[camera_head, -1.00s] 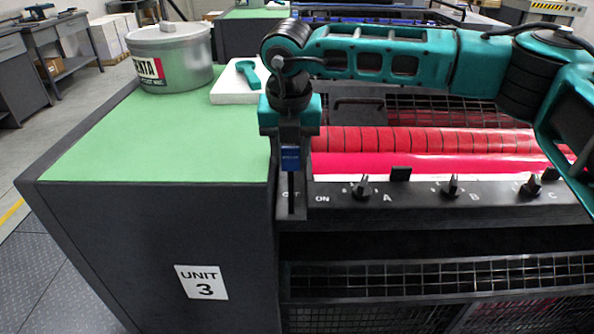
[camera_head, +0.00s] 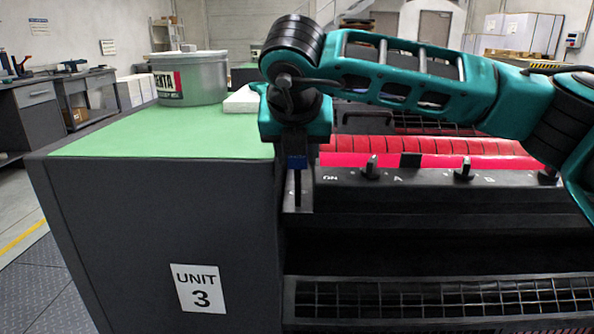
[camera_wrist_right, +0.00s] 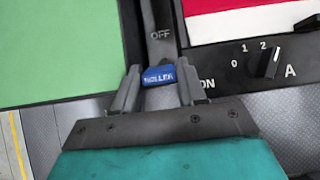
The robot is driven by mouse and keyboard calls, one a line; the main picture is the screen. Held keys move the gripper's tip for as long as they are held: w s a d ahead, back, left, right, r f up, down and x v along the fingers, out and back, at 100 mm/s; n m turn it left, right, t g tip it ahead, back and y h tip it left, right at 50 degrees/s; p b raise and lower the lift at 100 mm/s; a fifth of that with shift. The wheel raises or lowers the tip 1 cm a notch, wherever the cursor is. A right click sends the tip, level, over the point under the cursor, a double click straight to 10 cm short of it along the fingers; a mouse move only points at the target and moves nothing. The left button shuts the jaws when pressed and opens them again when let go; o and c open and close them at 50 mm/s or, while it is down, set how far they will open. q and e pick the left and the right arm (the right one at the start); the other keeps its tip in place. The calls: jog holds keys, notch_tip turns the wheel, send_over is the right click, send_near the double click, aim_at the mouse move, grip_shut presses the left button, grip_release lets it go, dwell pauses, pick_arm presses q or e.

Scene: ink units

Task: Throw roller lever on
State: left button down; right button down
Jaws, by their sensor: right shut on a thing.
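My right gripper (camera_wrist_right: 157,82) is shut on this handle, one finger on each side. In the head view my right gripper (camera_head: 297,158) hangs down over the left end of the black control strip. In the wrist view the OFF mark lies just beyond the handle. The ON mark (camera_wrist_right: 207,84) is to its right, about level with it. My left gripper is not in view.
Several black knobs (camera_head: 371,168) line the strip to the right. Red rollers (camera_head: 415,146) run behind it. A green-topped cabinet (camera_head: 165,144) marked UNIT 3 stands to the left, with an ink tin (camera_head: 188,82) on top. A wire grille (camera_head: 435,297) is below.

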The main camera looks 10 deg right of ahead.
jog(key=shift+s+a+f+b, duration=0.2)
jog(key=shift+s+f+b, duration=0.15)
jog(key=shift+s+b, duration=0.2)
jog(key=shift+s, duration=0.1)
jog(key=c, duration=1)
grip_release()
